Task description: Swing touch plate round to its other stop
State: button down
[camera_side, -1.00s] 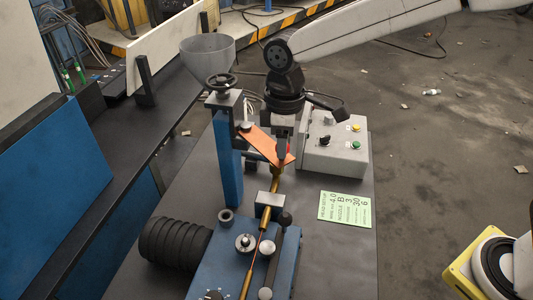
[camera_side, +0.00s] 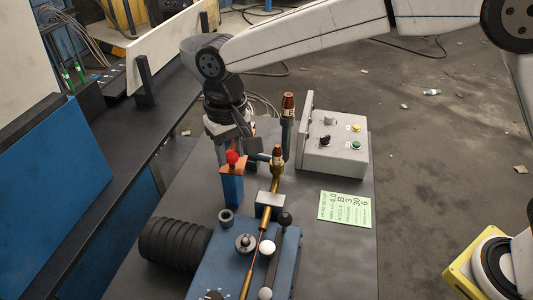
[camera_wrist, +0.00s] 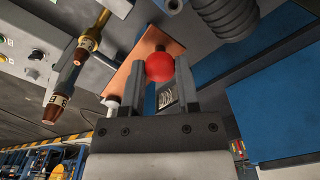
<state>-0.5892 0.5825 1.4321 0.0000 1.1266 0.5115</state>
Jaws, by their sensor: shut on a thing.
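The touch plate is a flat copper-coloured plate (camera_side: 236,171) at the top of the blue post (camera_side: 231,191), with a red ball knob (camera_side: 232,157) on it. In the side view it points toward the camera, clear of the brass nozzle (camera_side: 277,158). In the wrist view the plate (camera_wrist: 141,62) runs up behind the knob (camera_wrist: 159,67). My gripper (camera_wrist: 160,72) is shut on the red knob, one finger on each side. Whether the plate touches a stop cannot be seen.
A second brown-tipped nozzle (camera_side: 288,105) stands upright behind the first. A grey control box (camera_side: 334,145) is to the right, with a green card (camera_side: 345,208) in front. Black bellows (camera_side: 173,243) and a blue fixture (camera_side: 215,270) are nearer the camera.

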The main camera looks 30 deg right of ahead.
jog(key=shift+w+a+m, duration=0.35)
jog(key=shift+a+m, duration=0.1)
jog(key=shift+m, duration=0.05)
jog(key=shift+c, duration=1.6)
grip_release()
jog(key=shift+r, duration=0.1)
jog(key=shift+r, duration=3.85)
jog(key=shift+d, duration=0.1)
